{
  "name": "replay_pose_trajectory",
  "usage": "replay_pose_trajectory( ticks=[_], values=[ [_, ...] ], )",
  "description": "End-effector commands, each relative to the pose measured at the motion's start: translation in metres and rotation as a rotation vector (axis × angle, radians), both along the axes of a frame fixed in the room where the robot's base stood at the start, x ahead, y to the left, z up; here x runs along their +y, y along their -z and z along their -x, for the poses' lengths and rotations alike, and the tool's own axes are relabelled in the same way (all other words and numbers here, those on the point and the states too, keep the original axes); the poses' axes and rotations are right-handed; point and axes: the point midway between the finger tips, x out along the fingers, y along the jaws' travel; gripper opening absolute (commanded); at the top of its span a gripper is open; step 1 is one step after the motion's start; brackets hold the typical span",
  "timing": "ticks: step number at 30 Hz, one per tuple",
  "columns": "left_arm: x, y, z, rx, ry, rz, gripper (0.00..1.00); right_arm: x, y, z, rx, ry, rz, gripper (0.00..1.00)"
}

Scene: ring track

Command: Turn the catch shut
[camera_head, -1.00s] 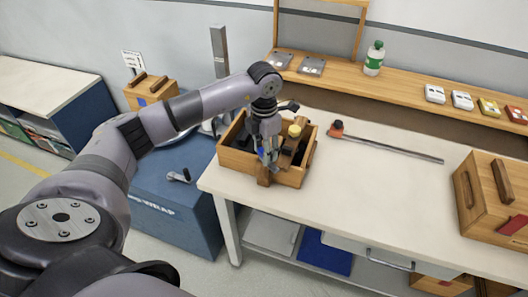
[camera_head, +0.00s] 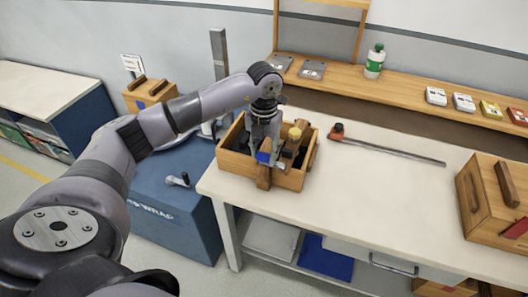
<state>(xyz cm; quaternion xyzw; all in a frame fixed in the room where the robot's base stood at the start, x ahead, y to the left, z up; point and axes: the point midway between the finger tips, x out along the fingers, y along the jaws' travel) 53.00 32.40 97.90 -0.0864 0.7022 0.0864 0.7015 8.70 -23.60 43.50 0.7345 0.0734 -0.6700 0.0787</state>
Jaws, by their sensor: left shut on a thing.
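An open wooden box (camera_head: 290,181) stands near the left end of the white workbench. My left gripper (camera_head: 265,148) reaches down into it from above, at its front side. It is shut on a small upright wooden piece (camera_head: 263,178) with a blue face, at the front wall. The fingertips are small and partly hidden, so the exact grip is unclear. A dark bar with a yellow knob (camera_head: 295,132) lies beside the gripper in the box. I cannot pick out a part that is surely the catch. My right gripper is not in view.
A wooden case (camera_head: 480,215) stands at the right. A shelf behind holds a green-and-white bottle (camera_head: 374,62) and several small packs. The bench middle is clear.

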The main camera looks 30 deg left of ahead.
Motion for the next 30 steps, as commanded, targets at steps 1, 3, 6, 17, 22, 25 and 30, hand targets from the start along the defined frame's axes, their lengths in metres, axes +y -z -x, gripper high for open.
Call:
replay_pose_trajectory(
  ticks=[1, 3, 6, 17, 22, 25, 30],
  values=[
    [0.0007, -0.0013, -0.0008, -0.003, -0.007, -0.001, 0.09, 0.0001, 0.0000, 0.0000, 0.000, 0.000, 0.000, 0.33],
    [0.0008, -0.0014, -0.0007, -0.003, -0.009, -0.001, 0.09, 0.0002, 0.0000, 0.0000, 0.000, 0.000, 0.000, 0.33],
    [0.0008, -0.0014, -0.0008, -0.003, -0.010, -0.001, 0.09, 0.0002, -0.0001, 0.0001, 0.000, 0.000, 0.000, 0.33],
    [0.0007, -0.0011, -0.0008, -0.003, -0.009, -0.001, 0.47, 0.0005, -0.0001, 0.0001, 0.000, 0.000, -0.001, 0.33],
    [0.0004, -0.0006, -0.0005, -0.002, -0.007, 0.000, 0.57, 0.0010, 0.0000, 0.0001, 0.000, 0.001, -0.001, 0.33],
    [0.0002, -0.0004, -0.0004, -0.001, -0.007, 0.000, 0.57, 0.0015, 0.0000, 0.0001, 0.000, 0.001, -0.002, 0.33],
    [0.0001, -0.0011, -0.0004, -0.001, -0.006, 0.001, 0.57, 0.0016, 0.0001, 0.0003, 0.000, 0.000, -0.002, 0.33]
  ],
)
